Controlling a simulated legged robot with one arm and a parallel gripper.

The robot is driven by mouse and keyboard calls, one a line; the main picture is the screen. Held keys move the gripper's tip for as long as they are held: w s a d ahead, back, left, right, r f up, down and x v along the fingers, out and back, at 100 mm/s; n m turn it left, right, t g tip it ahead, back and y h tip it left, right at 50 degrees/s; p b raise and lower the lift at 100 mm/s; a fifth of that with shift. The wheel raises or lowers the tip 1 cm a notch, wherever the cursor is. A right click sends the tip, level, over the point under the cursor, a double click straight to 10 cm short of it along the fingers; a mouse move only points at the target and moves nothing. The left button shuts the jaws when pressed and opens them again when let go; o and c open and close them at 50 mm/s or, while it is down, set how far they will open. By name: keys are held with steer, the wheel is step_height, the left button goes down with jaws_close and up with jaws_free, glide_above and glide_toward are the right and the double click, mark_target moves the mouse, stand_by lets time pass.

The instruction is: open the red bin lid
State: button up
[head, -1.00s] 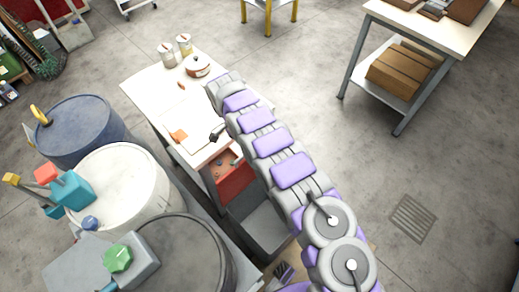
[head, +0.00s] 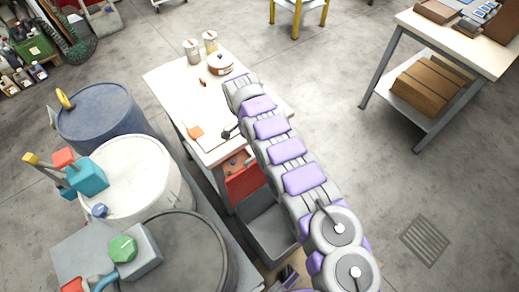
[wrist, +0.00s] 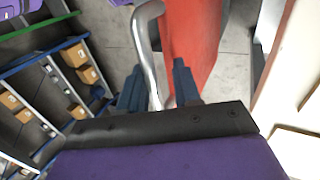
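A red panel (head: 243,182), which looks like the red bin lid or part of it, shows beside the white table's near edge, partly hidden by my arm. In the wrist view a red surface (wrist: 192,38) stands just beyond my gripper. A curved pale metal handle (wrist: 146,42) lies beside it and runs down between my two blue fingers. My gripper (wrist: 157,85) appears open, with a gap between handle and right finger; contact with the left finger is unclear. My arm hides the gripper in the head view.
The white table (head: 160,80) carries jars and a pot (head: 220,64). A grey box (head: 268,222) stands below the red panel. Blue (head: 100,115), white (head: 140,175) and dark (head: 185,255) drums fill the left.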

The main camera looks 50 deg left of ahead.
steer(key=shift+o, duration=1.2)
steer(key=shift+a+f, duration=0.1)
steer(key=shift+a, duration=0.05)
steer(key=shift+w, duration=0.1)
steer(key=shift+d+r, duration=0.2)
steer(key=shift+r, duration=0.1)
steer(key=r, duration=0.1)
steer(key=r+p, duration=0.1)
steer(key=r, duration=0.1)
steer(key=shift+s+d+r, duration=0.1)
steer(key=shift+s+d, duration=0.2)
steer(key=shift+d, duration=0.1)
steer(key=s+d+p, duration=0.1)
steer(key=s+d, duration=0.2)
steer(key=d, duration=0.3)
steer(key=s+d+r+p, duration=0.1)
steer(key=s+d, duration=0.3)
steer(key=d, duration=0.2)
steer(key=shift+s+d+r, duration=0.15)
steer(key=shift+s+d, duration=0.15)
steer(key=shift+c, duration=0.5)
